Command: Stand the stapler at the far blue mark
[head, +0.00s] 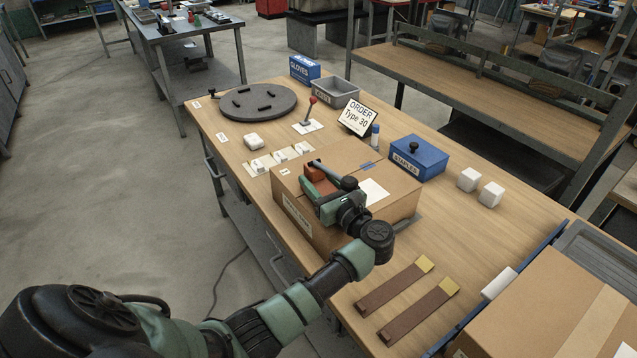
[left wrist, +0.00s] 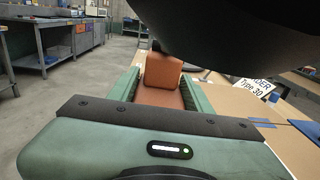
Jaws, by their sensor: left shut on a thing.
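My left gripper (head: 319,176) is over the top of a closed cardboard carton (head: 403,185) on the workbench. It is shut on an orange-brown object, which I take for the stapler (head: 315,173). In the left wrist view the stapler (left wrist: 163,72) sits between the two green fingers of the gripper (left wrist: 160,95). Whether its underside touches the carton is hidden. A blue mark (head: 367,165) lies on the carton's top near its far edge, to the right of the stapler. No second blue mark is clear; the arm covers part of the carton top. My right gripper is not in view.
A white sheet (head: 374,192) lies on the carton. A blue staples box (head: 418,158), an order sign (head: 357,117), a glue stick (head: 375,135) and a red-knobbed lever (head: 310,110) stand beyond it. A round dark turntable (head: 258,102) is at the far left. Two brown strips (head: 405,293) lie nearer.

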